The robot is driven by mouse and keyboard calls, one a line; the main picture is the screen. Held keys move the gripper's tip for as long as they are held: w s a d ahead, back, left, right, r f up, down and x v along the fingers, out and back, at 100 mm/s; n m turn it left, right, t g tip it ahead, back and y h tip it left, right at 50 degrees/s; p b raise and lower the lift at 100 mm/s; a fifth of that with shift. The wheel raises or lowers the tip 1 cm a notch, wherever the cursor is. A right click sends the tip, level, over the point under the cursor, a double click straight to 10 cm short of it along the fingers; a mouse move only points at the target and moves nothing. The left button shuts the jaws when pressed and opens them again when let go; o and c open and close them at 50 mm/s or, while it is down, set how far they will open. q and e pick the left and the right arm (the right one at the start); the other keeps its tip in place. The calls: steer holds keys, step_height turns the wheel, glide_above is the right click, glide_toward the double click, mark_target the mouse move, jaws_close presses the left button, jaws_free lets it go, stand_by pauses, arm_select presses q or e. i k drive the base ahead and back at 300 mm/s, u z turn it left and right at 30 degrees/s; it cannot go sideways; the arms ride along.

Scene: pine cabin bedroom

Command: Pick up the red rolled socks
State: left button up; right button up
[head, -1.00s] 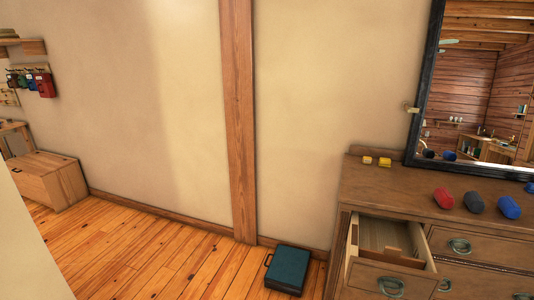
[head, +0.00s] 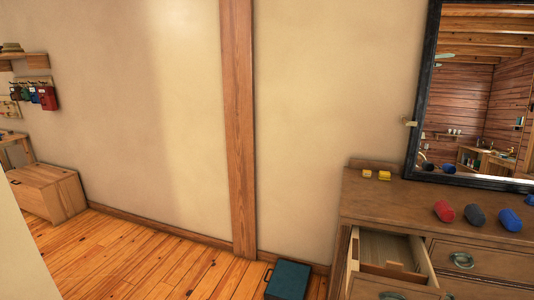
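The red rolled socks (head: 444,211) lie on top of the wooden dresser (head: 400,205), at the right of the head view. Dark grey rolled socks (head: 475,215) and blue rolled socks (head: 509,220) lie in a row to their right, with another blue piece at the picture's right edge. Neither of my grippers shows in the head view.
The dresser's top left drawer (head: 390,262) stands open, with a divider inside. Two small yellow items (head: 376,174) sit at the dresser's back left. A mirror (head: 470,100) stands behind. A teal case (head: 287,280) is on the floor left of the dresser.

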mark_target(445, 212)
steer(key=z, duration=1.45)
